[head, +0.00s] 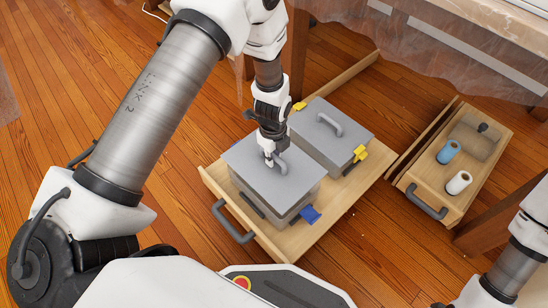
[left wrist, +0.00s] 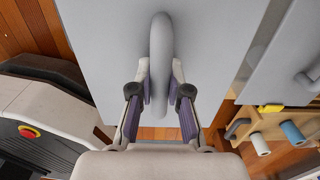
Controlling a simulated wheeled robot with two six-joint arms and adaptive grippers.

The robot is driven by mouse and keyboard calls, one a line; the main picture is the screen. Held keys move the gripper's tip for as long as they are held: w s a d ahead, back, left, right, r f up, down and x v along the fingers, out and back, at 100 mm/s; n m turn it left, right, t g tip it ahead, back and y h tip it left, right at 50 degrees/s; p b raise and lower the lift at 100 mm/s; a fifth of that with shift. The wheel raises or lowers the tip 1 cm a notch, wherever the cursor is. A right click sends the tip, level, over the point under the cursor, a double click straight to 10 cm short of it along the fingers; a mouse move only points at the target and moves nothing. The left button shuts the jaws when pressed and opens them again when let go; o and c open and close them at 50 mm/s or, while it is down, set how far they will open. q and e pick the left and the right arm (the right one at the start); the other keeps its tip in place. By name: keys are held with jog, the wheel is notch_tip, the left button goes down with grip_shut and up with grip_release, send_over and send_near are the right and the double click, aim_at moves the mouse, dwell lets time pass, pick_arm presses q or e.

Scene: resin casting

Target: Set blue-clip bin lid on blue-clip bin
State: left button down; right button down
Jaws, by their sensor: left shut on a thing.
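My left gripper (head: 271,160) is shut on the handle (head: 283,166) of the grey blue-clip bin lid (head: 248,160). In the left wrist view, the fingers (left wrist: 161,88) close on both sides of the bar handle (left wrist: 160,40). The lid lies level over the grey blue-clip bin (head: 268,207), roughly lined up with it. I cannot tell whether it rests fully on the rim. The blue clip (head: 311,214) hangs out at the bin's front right corner. The bin's inside is hidden. My right gripper is out of view.
A second grey lidded bin (head: 331,135) with yellow clips (head: 360,154) stands close behind in the same wooden drawer (head: 335,208). Another open drawer (head: 428,190) at the right holds a blue roll (head: 449,151) and a white roll (head: 459,182). Translucent sheeting hangs at the back.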

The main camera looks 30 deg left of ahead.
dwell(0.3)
pick_arm(q)
jog(key=shift+r+p, duration=0.15)
jog(key=shift+p, duration=0.2)
jog(key=shift+f, duration=0.25)
jog(key=shift+f+b, duration=0.65)
jog(key=shift+f, duration=1.35)
jog(key=shift+p, duration=0.35)
